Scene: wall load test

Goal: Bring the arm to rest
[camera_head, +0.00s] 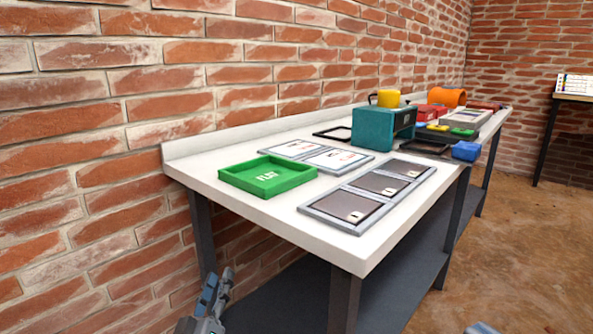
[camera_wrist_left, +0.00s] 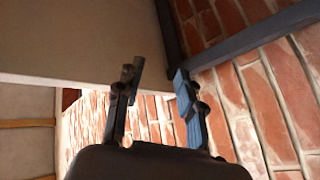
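My left gripper (camera_head: 219,284) is low at the bottom of the head view, in front of the brick wall and below the level of the worktop, left of the bench's front leg. In the left wrist view its two fingers (camera_wrist_left: 157,74) stand apart with nothing between them, so it is open and empty. A small bluish-grey tip (camera_head: 481,328) at the bottom edge of the head view may be part of my right gripper. Too little of it shows to tell its state.
A white-topped bench (camera_head: 290,225) with dark legs runs along the brick wall (camera_head: 100,150). It bears a green tray (camera_head: 268,177), grey framed panels (camera_head: 352,205), a teal box (camera_head: 382,128) and other items. Brown floor (camera_head: 510,240) lies open at right.

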